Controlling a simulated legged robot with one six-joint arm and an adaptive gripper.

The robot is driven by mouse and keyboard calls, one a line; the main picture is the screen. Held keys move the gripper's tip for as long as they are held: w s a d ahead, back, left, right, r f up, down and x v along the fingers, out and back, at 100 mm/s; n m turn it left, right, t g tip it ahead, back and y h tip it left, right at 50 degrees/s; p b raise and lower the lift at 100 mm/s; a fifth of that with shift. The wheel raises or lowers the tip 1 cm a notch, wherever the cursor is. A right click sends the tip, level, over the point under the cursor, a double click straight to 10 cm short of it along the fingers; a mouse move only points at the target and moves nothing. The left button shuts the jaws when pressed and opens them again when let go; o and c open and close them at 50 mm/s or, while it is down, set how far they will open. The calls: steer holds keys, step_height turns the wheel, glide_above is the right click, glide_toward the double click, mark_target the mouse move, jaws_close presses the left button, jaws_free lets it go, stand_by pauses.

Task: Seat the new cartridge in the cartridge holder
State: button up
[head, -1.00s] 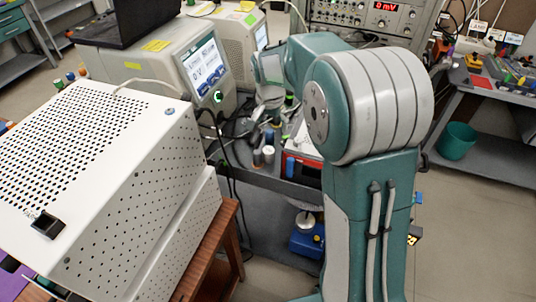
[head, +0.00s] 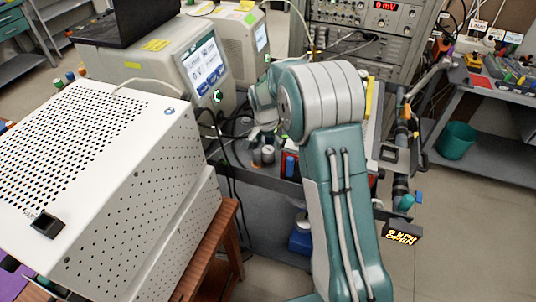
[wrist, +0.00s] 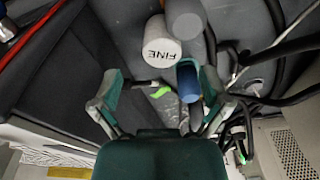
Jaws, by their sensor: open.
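In the wrist view my gripper (wrist: 159,88) is open, with its two green-tipped fingers apart. A pale cylinder marked FINE (wrist: 160,42) stands just beyond the fingertips, outside the grip. A second light-topped cylinder (wrist: 184,20) is beside it. A blue-topped cylinder (wrist: 188,82) shows close to the right finger; whether it lies between the fingers at their depth is unclear. I cannot tell which cylinder is the new cartridge, and I cannot make out the holder. In the head view small cylinders (head: 268,154) stand on the cart, and my arm hides part of that area.
A white perforated cabinet (head: 125,180) fills the left. Open floor lies at the right.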

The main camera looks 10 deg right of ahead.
mark_target(268, 149)
steer(key=f, duration=0.4)
steer(key=shift+w, duration=0.25)
jaws_close()
